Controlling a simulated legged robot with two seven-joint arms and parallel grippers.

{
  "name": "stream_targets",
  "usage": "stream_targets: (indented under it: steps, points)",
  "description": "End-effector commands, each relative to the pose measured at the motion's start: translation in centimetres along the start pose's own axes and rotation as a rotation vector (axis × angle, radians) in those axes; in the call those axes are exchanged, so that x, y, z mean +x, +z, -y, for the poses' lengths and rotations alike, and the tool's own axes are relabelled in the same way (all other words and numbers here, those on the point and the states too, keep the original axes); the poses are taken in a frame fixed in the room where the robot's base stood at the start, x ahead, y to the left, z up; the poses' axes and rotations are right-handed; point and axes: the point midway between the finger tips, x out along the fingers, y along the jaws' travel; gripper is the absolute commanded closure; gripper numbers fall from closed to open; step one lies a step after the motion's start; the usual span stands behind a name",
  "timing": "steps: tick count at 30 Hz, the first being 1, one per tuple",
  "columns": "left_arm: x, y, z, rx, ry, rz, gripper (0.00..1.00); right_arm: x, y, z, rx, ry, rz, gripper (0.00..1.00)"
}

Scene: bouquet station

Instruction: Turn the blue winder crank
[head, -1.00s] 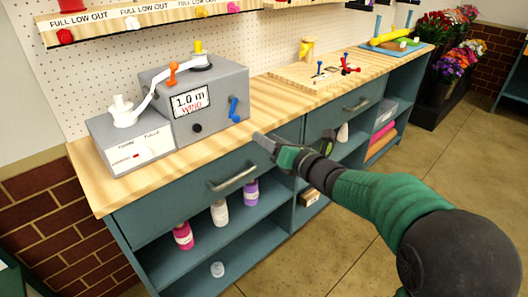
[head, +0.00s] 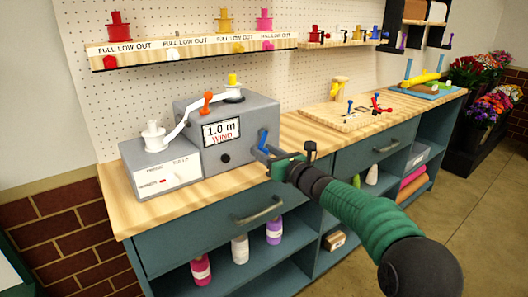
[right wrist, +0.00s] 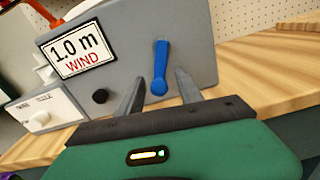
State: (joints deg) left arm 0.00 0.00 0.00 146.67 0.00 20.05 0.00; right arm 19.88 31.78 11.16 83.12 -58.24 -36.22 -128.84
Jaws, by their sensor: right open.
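The blue winder crank (head: 262,139) is on the right part of the grey winder box's (head: 184,122) front face. The box's sign (right wrist: 77,52) reads "1.0 m WIND". My left gripper is not in view.
A black knob (head: 225,158) is left of the crank. A smaller grey box (head: 160,165) with a white spool stands at left. A wooden board with pegs (head: 345,115) lies to the right. A drawer handle (head: 258,212) is below the counter.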

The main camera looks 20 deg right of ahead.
Motion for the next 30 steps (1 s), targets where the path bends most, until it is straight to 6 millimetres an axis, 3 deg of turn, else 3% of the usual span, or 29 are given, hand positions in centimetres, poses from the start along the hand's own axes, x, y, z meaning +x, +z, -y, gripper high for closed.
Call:
stream_targets:
  steps: [9, 19, 30]
  points:
    - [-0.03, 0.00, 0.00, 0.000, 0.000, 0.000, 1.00, 0.62, 0.00, -0.01, 0.000, -0.001, 0.000, 0.57]
    - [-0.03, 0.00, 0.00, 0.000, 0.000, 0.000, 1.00, 0.59, -0.02, -0.02, 0.000, 0.000, 0.000, 0.99]
    - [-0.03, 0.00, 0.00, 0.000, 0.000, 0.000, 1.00, 0.57, 0.03, -0.09, 0.001, 0.001, 0.000, 1.00]
